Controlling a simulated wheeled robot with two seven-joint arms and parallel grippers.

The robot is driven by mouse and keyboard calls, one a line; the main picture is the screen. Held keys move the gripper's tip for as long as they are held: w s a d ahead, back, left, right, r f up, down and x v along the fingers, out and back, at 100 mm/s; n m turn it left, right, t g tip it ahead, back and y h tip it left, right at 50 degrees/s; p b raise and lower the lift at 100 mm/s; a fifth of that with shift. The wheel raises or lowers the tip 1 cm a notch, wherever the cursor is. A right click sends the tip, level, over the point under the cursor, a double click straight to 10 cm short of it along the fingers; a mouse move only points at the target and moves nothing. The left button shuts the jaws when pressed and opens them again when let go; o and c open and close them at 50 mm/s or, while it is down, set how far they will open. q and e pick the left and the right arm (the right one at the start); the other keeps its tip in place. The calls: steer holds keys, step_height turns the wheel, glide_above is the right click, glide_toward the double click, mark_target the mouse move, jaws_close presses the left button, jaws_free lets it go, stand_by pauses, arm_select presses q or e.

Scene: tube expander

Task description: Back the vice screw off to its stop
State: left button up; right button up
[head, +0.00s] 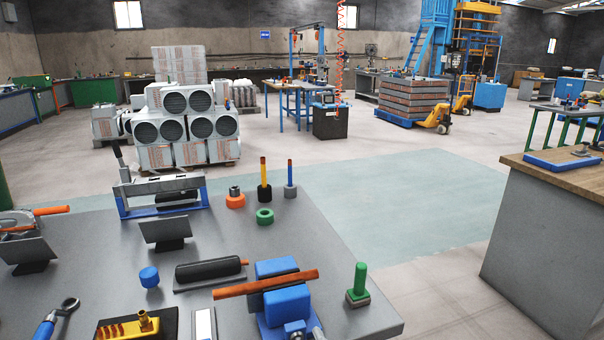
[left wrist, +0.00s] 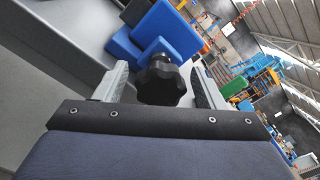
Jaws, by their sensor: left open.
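The blue vice (head: 277,272) stands near the front edge of the grey bench in the head view, with a copper tube (head: 232,291) lying across it between its jaws. In the left wrist view the vice's blue body (left wrist: 168,32) shows beyond a black lobed screw knob (left wrist: 162,82). My left gripper (left wrist: 158,88) is open, with one finger on each side of the knob. Gaps show between knob and fingers, so I see no grip. The knob is not clearly visible in the head view. My right gripper is in neither view.
On the bench (head: 335,265), a green-handled tool (head: 360,285) stands right of the vice. A black cylinder on a stand (head: 208,270) and a blue cap (head: 149,277) sit to its left. A green ring (head: 265,216) lies behind. Bare bench lies between ring and green tool.

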arm_select(q)
steer(key=shift+v, duration=2.95)
